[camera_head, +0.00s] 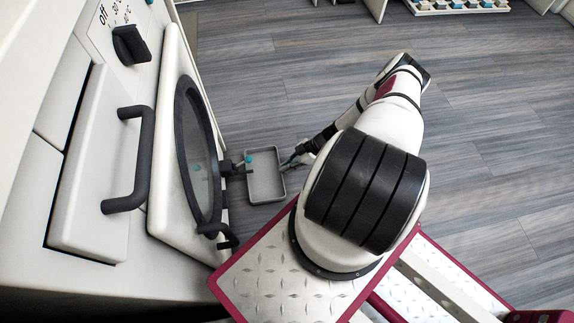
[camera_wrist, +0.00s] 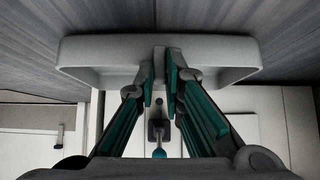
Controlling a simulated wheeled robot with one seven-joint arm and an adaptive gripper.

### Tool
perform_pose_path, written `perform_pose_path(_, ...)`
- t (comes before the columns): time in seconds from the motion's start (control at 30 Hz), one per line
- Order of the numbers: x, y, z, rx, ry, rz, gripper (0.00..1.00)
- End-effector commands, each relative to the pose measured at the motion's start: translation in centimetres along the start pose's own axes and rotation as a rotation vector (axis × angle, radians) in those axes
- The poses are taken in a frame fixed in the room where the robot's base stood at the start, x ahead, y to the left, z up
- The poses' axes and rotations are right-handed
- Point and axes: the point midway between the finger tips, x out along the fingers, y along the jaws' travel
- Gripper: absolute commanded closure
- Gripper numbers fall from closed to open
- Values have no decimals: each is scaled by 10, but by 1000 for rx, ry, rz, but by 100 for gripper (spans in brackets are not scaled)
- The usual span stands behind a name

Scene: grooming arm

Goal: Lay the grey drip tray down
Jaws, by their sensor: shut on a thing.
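The grey drip tray (camera_head: 265,176) is a shallow rectangular tray with a raised rim. In the head view it is beside the round door, with its open side facing the camera. In the wrist view the tray (camera_wrist: 95,58) spans the top of the picture. My gripper (camera_head: 289,162) is at the tray's right side in the head view. In the wrist view the teal-padded fingers of my gripper (camera_wrist: 160,82) are closed on the middle of the tray's near wall. Whether the tray touches the floor or hangs above it, I cannot tell.
A white machine with a dark-rimmed round door (camera_head: 199,150), a dial (camera_head: 130,45) and a drawer handle (camera_head: 132,160) stands at the left. A small teal-tipped part (camera_head: 248,159) is between door and tray. Wood-look floor (camera_head: 300,75) is open beyond.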

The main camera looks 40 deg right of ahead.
Motion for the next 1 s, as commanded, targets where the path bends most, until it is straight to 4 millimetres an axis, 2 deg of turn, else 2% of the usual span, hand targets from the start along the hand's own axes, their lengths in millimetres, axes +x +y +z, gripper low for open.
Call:
perform_pose_path(0.63, 4, 0, 4, -1, 1, 0, 100)
perform_pose_path(0.67, 4, 0, 4, -1, 0, 0, 86)
perform_pose_path(0.7, 4, 0, 4, -1, 0, 0, 77)
perform_pose_path(0.77, 4, 0, 4, -1, 0, 0, 67)
perform_pose_path(1.0, 4, 0, 4, 0, -1, 0, 67)
